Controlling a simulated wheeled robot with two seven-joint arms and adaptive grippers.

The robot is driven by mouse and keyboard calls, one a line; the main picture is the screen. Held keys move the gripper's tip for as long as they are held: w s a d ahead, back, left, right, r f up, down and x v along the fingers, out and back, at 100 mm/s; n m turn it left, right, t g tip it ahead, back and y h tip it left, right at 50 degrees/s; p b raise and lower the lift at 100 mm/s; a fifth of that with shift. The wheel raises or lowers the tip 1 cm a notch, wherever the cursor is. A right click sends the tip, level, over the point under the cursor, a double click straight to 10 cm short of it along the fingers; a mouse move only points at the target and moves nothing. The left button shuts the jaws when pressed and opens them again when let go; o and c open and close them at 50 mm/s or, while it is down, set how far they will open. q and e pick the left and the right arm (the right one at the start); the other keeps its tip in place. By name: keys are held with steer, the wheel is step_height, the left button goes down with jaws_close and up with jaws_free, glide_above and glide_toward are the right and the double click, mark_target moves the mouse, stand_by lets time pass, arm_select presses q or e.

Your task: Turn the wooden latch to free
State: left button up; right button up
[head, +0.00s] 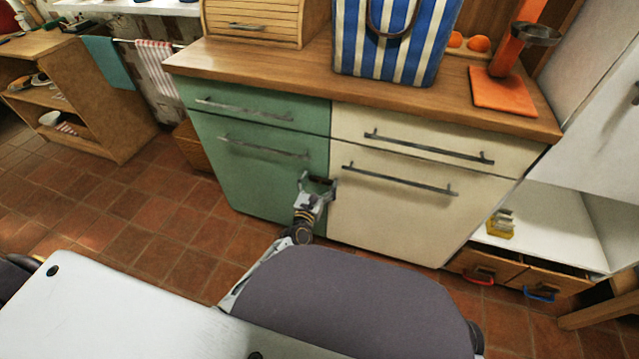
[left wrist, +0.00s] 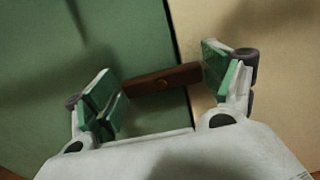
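The wooden latch (left wrist: 162,80) is a small dark brown bar with a round pin near its middle. In the left wrist view it lies nearly level, slightly tilted, across the seam between the green door (left wrist: 70,60) and the cream door (left wrist: 275,60). My left gripper (left wrist: 162,90) is open, with green-padded fingers on either side of the latch's ends; I cannot tell whether they touch it. In the head view my left gripper (head: 318,186) is at the cabinet front by the seam, and the latch (head: 320,181) shows small and dark there. My right gripper is not in view.
The cabinet has a wooden worktop (head: 290,70) and long bar handles, including one on the cream door (head: 398,180). A striped bag (head: 390,45) and an orange stand (head: 503,88) are on top. Tiled floor (head: 160,215) is open to the left.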

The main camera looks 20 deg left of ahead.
arm_select(q)
steer(key=c, duration=0.4)
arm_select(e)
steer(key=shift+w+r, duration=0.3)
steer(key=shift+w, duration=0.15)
